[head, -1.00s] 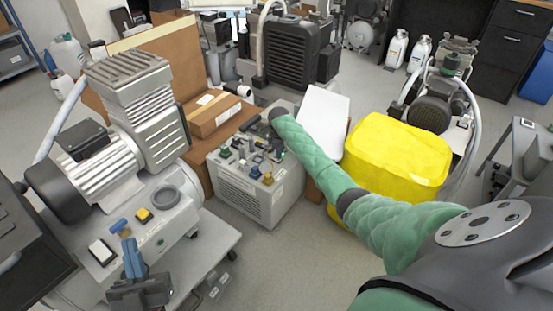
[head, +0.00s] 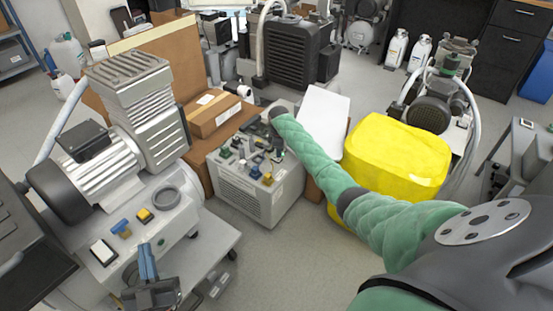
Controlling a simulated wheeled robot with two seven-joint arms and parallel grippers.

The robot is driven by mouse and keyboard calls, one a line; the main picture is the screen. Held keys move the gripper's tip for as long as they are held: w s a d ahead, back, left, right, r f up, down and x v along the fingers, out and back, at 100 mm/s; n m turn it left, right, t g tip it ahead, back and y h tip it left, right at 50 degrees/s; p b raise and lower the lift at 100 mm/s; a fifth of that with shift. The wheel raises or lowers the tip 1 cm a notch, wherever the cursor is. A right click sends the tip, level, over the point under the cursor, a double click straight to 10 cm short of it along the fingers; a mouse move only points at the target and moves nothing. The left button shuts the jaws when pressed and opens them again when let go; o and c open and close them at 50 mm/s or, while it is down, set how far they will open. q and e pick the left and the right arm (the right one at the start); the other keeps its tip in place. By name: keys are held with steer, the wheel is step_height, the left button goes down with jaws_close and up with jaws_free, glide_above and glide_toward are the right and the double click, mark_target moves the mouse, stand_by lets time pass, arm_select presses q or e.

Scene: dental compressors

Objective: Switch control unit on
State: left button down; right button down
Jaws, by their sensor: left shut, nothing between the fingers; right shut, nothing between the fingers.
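A light grey box with a vented front (head: 243,200) stands on the floor at the centre, with several green, yellow and dark knobs and fittings on top; it may be the control unit. My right gripper (head: 268,140) is dark, shut and over the back of this top; its fingertips are hard to pick out, and contact cannot be told. At the left, a compressor's white base (head: 182,222) carries a white rocker switch (head: 103,252), a blue-and-orange knob (head: 121,227) and a yellow button (head: 145,215). My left gripper (head: 147,248) is shut and empty, just in front of this panel.
A silver compressor motor (head: 100,170) rises above the white base. A yellow block (head: 395,155) stands right of the grey box, beside my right arm. Cardboard boxes (head: 213,115) and a black ribbed unit (head: 291,53) stand behind. Bare floor lies between the cart and the grey box.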

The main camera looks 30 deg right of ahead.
mark_target(279, 160)
steer(key=shift+r+p, duration=0.25)
steer(key=shift+p, duration=0.05)
steer(key=shift+r, duration=0.25)
steer(key=shift+r+p, duration=0.25)
steer(key=shift+p, duration=0.3)
arm_select(q)
steer(key=shift+s+d+f+g+y, duration=0.8)
steer(key=shift+f+g, duration=3.5)
steer(key=shift+f, duration=7.75)
arm_select(e)
steer(key=shift+r, duration=0.2)
steer(key=shift+r+p, duration=0.3)
steer(key=shift+p, duration=0.25)
steer(key=shift+r+p, duration=0.3)
steer(key=shift+p, duration=0.05)
steer(key=shift+r+p, duration=0.4)
steer(key=shift+p, duration=0.05)
arm_select(q)
steer(key=s+a+f+g, duration=0.1)
steer(key=s+f+g, duration=0.3)
steer(key=f, duration=0.5)
steer(key=s+a+f+g+y+p, duration=0.1)
steer(key=s+f+g, duration=0.3)
steer(key=s+f, duration=0.4)
steer(key=shift+s+f+n+y, duration=0.3)
steer(key=shift+s+f, duration=0.05)
steer(key=shift+f, duration=0.35)
arm_select(e)
steer(key=shift+r, duration=0.45)
